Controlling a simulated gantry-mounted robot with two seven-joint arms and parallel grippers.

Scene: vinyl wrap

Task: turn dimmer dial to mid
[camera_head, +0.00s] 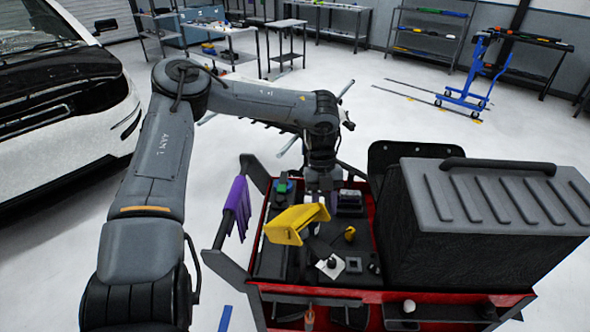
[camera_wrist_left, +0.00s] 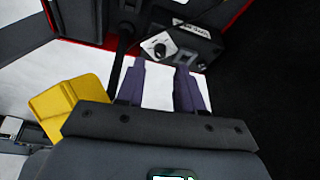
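The dimmer dial is a small dark knob on a light plate (camera_head: 332,267), on the cart top in the head view. In the left wrist view the dial knob (camera_wrist_left: 160,50) sits on the light face of a small black box (camera_wrist_left: 190,43), just beyond my left gripper. My left gripper (camera_wrist_left: 160,72) has two purple-grey fingers, apart with nothing between them. They point toward the box, and I see no contact with the dial. In the head view the gripper end is partly hidden around a yellow piece. My right gripper is in neither view.
The yellow piece (camera_head: 290,224) is close beside my left gripper and also shows in the wrist view (camera_wrist_left: 55,108). A large black case (camera_head: 480,235) fills the right of the red cart (camera_head: 375,297). Purple cloth (camera_head: 236,208) hangs at its left. A white car (camera_head: 60,120) stands left.

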